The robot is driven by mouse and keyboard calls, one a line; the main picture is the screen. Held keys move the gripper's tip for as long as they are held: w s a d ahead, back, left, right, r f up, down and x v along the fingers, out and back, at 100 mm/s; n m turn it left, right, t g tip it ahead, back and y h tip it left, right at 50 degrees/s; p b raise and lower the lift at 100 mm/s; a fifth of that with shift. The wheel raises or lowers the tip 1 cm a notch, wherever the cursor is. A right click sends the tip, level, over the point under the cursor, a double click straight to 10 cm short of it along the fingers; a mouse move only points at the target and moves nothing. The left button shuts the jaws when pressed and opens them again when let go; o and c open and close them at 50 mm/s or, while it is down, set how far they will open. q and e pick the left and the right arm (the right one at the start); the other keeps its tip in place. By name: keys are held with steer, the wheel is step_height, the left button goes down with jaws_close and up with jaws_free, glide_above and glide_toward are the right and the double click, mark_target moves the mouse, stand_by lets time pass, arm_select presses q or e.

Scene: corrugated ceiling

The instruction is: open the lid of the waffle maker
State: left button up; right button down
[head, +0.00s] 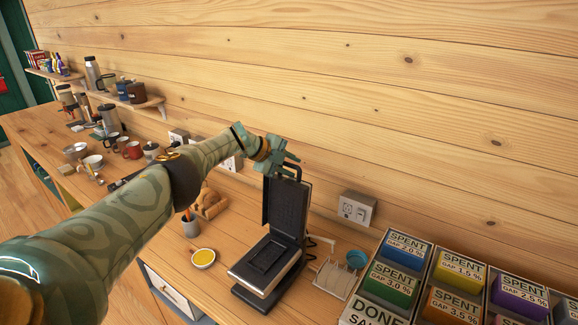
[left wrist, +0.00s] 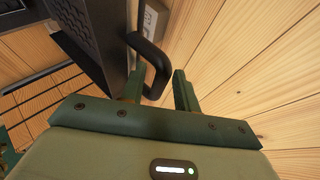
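The waffle maker (head: 268,262) stands on the wooden counter. Its dark lid (head: 287,208) stands upright, raised from the base, with the gridded inner plate showing. The lid also shows at upper left in the left wrist view (left wrist: 92,38). My left gripper (head: 291,166) is at the top of the lid by its black handle (left wrist: 156,62). In the left wrist view its two fingers (left wrist: 160,88) are apart, with the handle's loop reaching between them and a gap visible beside it. My right gripper is not in view.
A bowl of yellow batter (head: 203,258) and a grey cup (head: 190,224) stand left of the waffle maker. A white rack (head: 335,279) and labelled bins (head: 402,250) are to its right. A wall socket (head: 356,209) and the plank wall are close behind.

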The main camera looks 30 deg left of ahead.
arm_select(q)
steer(key=shift+s+f, duration=0.1)
steer(key=shift+f, duration=0.1)
steer(key=p+v, duration=0.2)
steer(key=p, duration=0.1)
steer(key=p+v, duration=0.1)
steer(key=p, duration=0.1)
steer(key=shift+a+r, duration=0.15)
steer(key=shift+r, duration=0.35)
steer(key=v, duration=1.2)
steer(key=shift+s, duration=0.3)
steer(key=shift+a+r, duration=0.15)
